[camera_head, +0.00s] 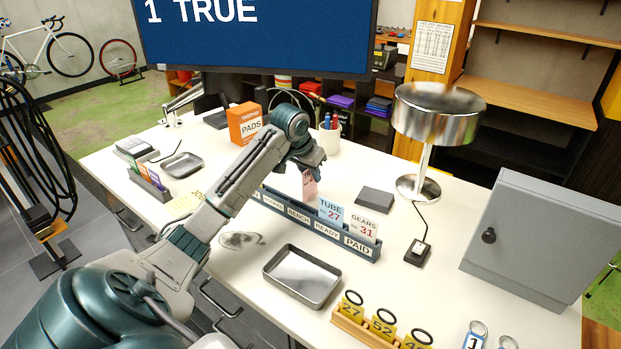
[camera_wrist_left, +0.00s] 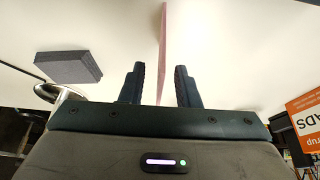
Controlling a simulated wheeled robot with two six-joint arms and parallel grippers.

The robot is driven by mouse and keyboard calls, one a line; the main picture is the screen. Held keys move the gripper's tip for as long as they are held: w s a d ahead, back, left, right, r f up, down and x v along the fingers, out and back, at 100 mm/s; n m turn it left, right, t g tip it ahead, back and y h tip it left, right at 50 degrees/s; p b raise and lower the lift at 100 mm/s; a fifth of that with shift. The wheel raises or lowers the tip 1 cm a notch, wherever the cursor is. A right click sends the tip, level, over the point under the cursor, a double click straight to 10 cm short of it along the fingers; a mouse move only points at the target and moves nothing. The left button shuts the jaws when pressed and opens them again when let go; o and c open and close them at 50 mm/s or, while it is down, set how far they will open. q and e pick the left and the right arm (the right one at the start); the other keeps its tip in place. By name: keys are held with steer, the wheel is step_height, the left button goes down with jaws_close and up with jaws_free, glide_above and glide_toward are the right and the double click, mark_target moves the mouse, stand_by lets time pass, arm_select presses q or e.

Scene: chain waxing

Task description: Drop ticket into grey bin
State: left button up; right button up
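A pink ticket (camera_head: 309,184) stands upright below my left gripper (camera_head: 306,163), just above or in the label rack; its lower edge is hard to make out. In the left wrist view the ticket (camera_wrist_left: 162,45) shows edge-on as a thin pink strip between the fingers of my left gripper (camera_wrist_left: 160,85). A gap shows on both sides of it, so the fingers are open around it. The dark rack (camera_head: 331,240) holds a blue TUBE 27 ticket (camera_head: 330,211) and a GEARS 31 ticket (camera_head: 363,228). My right gripper is not in view.
A metal tray (camera_head: 303,305) lies in front of the rack. A lamp (camera_head: 438,118), a grey cabinet (camera_head: 535,235) and a yellow numbered-tag stand (camera_head: 365,332) are to the right. An orange PADS box (camera_head: 245,115) and a pen cup (camera_head: 329,139) stand behind. A dark block (camera_head: 375,199) lies behind the rack.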

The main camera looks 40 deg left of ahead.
arm_select(q)
steer(key=shift+p+x, duration=0.45)
steer(key=shift+x, duration=1)
steer(key=shift+s, duration=0.1)
jaws_close()
steer(key=shift+r, duration=0.15)
